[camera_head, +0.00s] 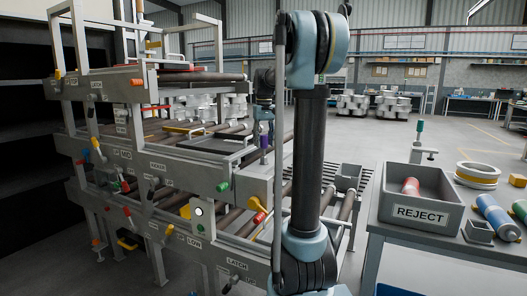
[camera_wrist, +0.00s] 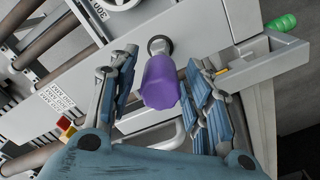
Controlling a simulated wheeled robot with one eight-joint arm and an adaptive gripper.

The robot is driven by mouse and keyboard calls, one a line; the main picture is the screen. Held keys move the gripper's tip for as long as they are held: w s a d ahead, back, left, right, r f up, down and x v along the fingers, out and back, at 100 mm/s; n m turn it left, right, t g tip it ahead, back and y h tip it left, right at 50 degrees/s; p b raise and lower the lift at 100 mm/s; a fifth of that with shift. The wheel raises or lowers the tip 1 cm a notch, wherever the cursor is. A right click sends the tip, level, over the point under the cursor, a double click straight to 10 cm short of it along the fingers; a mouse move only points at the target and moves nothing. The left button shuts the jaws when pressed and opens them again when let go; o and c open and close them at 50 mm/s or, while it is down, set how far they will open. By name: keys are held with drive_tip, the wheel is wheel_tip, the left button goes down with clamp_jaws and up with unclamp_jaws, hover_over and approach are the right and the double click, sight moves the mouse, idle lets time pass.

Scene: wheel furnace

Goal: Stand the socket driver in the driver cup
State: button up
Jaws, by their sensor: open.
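A purple handle (camera_wrist: 160,84), which looks like the socket driver, sits between the fingers of my gripper (camera_wrist: 163,62) in the wrist view. A dark round end shows beyond it against the grey rack panel. My gripper is open, with a finger on either side and visible gaps to the handle. In the head view the purple handle (camera_head: 264,134) shows beside my arm, at the rack's right end. I cannot single out the driver cup with certainty; a small grey open holder (camera_head: 479,232) stands on the table at right.
A ring (camera_head: 477,175) and a blue cylinder (camera_head: 497,216) lie nearby. The grey roller rack (camera_head: 165,165) fills the left, with levers and a green knob (camera_wrist: 281,23) sticking out.

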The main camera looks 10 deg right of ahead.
drive_tip(key=shift+c, duration=0.2)
clamp_jaws()
drive_tip(key=shift+r, duration=0.15)
drive_tip(key=shift+r, duration=2.4)
